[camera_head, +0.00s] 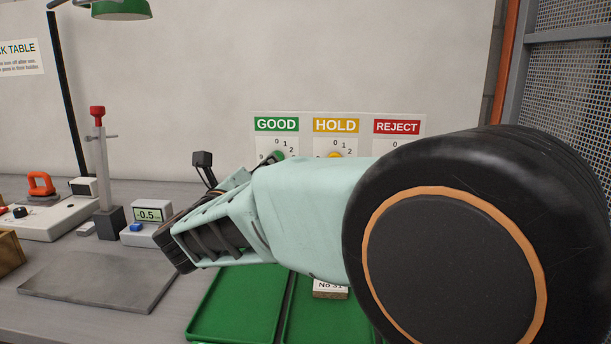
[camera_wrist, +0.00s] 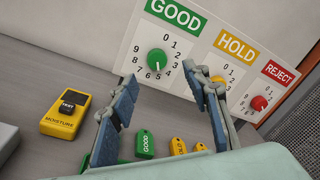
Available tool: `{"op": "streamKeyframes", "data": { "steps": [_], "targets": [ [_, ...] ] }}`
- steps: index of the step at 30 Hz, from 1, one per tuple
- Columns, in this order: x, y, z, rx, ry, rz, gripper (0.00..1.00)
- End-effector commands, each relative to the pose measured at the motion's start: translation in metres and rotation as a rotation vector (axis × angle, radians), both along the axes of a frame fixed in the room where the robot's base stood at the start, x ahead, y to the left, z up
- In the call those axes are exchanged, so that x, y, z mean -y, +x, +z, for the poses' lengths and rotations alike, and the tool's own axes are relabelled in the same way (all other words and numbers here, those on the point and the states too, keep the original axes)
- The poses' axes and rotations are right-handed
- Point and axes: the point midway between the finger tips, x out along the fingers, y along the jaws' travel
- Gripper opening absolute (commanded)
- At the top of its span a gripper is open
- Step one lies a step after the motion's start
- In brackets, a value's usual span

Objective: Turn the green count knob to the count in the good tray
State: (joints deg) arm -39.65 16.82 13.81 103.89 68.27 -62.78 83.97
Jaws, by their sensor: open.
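The green count knob (camera_wrist: 157,60) sits under the GOOD label on the wall panel, ringed by numbers. Its pale mark seems to point down, near the 5. In the head view the knob (camera_head: 277,156) shows only partly above my arm. My gripper (camera_wrist: 160,77) is open and empty, its two fingers apart below the knob and not visibly touching it. In the head view my gripper (camera_head: 180,247) is seen from the side. Two green trays (camera_head: 222,318) lie below my arm, partly hidden; I cannot tell which is the good tray. One holds a block marked "No 31" (camera_head: 330,289).
Yellow HOLD (camera_wrist: 226,79) and red REJECT (camera_wrist: 259,103) knobs sit right of the green one. A yellow moisture meter (camera_wrist: 67,115) and a green GOOD tag (camera_wrist: 145,144) lie on the bench. A gauge stand (camera_head: 102,175) stands left. A grey mat (camera_head: 100,280) is bare.

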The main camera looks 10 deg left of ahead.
Motion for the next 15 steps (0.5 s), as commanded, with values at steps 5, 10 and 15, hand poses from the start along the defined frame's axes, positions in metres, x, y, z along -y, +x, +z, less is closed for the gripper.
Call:
{"op": "streamKeyframes", "data": {
  "steps": [5,10,15],
  "targets": [
    [-0.006,-0.007,-0.011,0.004,0.027,-0.011,0.44],
    [-0.004,0.012,-0.011,0.005,0.029,-0.015,0.44],
    [-0.001,0.046,-0.011,0.004,0.027,-0.015,0.44]
  ]
}}
